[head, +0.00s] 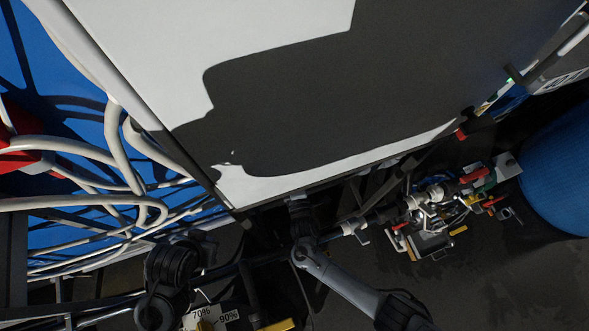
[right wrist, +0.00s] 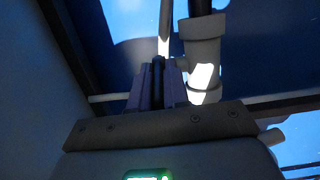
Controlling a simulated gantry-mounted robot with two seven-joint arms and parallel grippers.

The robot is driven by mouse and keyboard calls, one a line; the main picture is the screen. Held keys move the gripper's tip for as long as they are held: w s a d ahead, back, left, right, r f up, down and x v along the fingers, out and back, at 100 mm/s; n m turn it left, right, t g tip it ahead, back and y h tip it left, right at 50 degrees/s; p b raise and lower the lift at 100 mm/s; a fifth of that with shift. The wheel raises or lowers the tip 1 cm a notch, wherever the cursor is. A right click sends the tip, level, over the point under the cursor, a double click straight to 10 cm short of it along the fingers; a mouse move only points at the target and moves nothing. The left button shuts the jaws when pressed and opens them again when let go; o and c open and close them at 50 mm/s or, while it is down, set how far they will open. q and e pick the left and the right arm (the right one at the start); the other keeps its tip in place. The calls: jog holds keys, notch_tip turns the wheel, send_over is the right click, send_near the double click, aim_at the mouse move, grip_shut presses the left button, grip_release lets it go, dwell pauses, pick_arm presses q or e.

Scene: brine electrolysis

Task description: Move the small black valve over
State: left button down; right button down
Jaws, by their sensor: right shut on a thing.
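In the right wrist view, my right gripper (right wrist: 158,88) has its two purple-grey fingers close together on a narrow dark piece (right wrist: 158,70), which appears to be the small black valve. The piece is in shadow, so its shape is unclear. A white pipe fitting (right wrist: 201,60) stands just right of the fingers. In the head view, my right arm reaches up from the bottom to the lower edge of the big panel. The gripper's fingertips and the valve cannot be made out there. My left gripper is not seen.
A large white panel (head: 270,35) fills the upper head view. White hoses (head: 120,145) loop at left over a blue surface. Clustered metal valves and fittings (head: 435,215) lie right of my arm, near a blue drum (head: 560,165).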

jog(key=m+h, duration=0.1)
jog(key=h+b, duration=0.1)
jog(key=shift+a+f+m+h, duration=0.2)
jog(key=shift+a+m+h, duration=0.15)
jog(key=shift+m+h, duration=0.05)
jog(key=shift+r+m+h+b, duration=0.15)
jog(key=shift+m+h+b, duration=0.3)
jog(key=shift+h, duration=0.25)
jog(key=c, duration=1.2)
grip_release()
jog(key=s, duration=0.7)
jog(key=shift+s+a+p, duration=0.2)
jog(key=shift+s+p, duration=0.1)
jog(key=shift+p, duration=0.05)
